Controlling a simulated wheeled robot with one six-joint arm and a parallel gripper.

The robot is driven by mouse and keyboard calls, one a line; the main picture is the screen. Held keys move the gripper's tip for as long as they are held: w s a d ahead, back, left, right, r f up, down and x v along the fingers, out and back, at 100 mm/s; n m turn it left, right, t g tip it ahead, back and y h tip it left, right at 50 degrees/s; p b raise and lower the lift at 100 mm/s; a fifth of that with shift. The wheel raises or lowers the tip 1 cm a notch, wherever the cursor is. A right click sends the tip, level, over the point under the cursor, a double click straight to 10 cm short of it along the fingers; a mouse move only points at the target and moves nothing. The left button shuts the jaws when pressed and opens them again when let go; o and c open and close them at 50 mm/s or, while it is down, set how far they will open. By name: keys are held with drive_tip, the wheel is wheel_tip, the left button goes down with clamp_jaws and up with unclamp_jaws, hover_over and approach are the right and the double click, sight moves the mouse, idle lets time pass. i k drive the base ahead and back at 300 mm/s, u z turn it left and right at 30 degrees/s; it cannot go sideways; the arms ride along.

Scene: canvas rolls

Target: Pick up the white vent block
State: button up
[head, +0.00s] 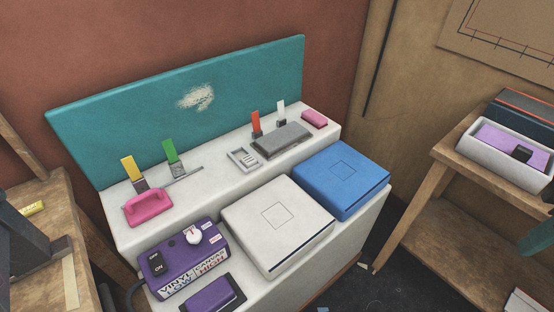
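A small whitish block with dark slots in its top, which looks like the white vent block (244,159), lies on the upper step of the white bench (210,184). It sits just left of a grey flat block (282,140) and behind the large white box (277,224). Its top is uncovered and nothing touches it from above. My gripper cannot be made out in the head view.
A red tab (256,122) and a white tab stand behind the grey block. A pink handled piece (148,207), a purple switch box (184,259) and a blue box (341,179) share the bench. A teal panel (150,105) closes its back. Wooden shelves flank it.

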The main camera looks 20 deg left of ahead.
sight(248, 160)
drive_tip(key=u, duration=0.7)
drive_tip(key=k, duration=0.25)
drive_tip(key=u, duration=0.35)
drive_tip(key=i, duration=0.5)
drive_tip(key=u, duration=0.05)
